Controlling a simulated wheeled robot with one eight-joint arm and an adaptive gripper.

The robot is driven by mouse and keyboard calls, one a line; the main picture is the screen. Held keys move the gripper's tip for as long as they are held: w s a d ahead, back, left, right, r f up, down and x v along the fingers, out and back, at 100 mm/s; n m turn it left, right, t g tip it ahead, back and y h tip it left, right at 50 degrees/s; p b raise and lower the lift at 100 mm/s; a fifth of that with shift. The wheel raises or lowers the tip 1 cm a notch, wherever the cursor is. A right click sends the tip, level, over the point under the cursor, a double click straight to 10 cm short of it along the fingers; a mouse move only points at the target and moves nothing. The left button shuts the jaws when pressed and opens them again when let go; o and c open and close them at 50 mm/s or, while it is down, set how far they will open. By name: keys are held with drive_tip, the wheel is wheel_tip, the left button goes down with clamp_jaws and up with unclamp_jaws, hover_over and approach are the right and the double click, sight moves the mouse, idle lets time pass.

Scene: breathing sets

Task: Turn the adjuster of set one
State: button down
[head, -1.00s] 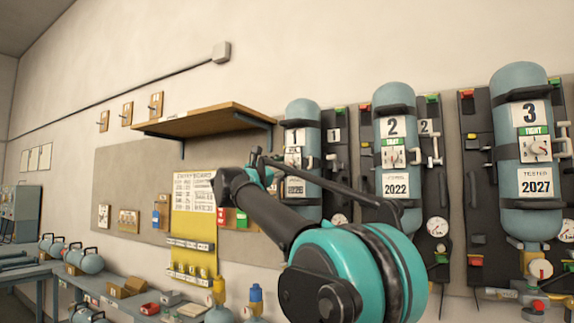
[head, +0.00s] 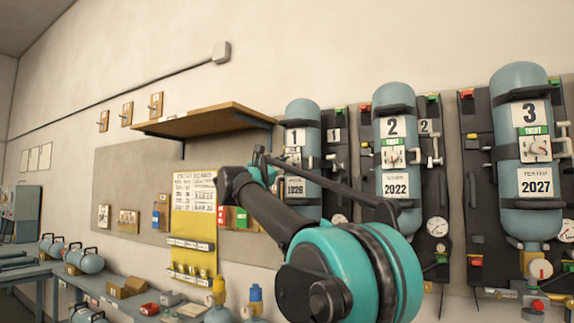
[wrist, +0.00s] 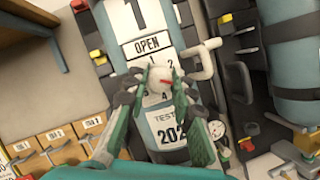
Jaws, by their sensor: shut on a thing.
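Set one is a blue-grey cylinder (head: 303,112) with a number 1 plate, on a dark backboard at the left of the row. It fills the middle of the wrist view, tilted, with an OPEN label (wrist: 149,44) over a numbered dial. The adjuster (wrist: 157,79) is a pale round knob with a red mark, at the dial's centre. My gripper (wrist: 160,90) is shut on this knob, its green-padded fingers on either side. In the head view my arm and wrist hide the gripper's hold and much of the adjuster.
Set two (head: 394,115) and set three (head: 526,100) hang to the right, both with TIGHT labels. A white handle (wrist: 203,58) stands close to the right of the adjuster. A wooden shelf (head: 205,117) juts out at upper left. A workbench (head: 130,300) runs below.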

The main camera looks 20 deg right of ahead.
drive_tip(key=shift+m, duration=0.3)
drive_tip(key=m+g, duration=0.1)
drive_tip(key=m, duration=0.2)
drive_tip(key=m+g, duration=0.2)
drive_tip(key=m, duration=0.1)
drive_tip(key=shift+a+r+m+y, duration=0.1)
drive_tip(key=shift+m+y, duration=0.2)
drive_tip(key=shift+m, duration=0.1)
drive_tip(key=m, duration=0.3)
drive_tip(key=m+g+y, duration=0.1)
drive_tip(key=m, duration=0.2)
drive_tip(key=shift+g+y, duration=0.3)
drive_tip(key=c, duration=1.3)
unclamp_jaws()
drive_tip(key=v, duration=1.2)
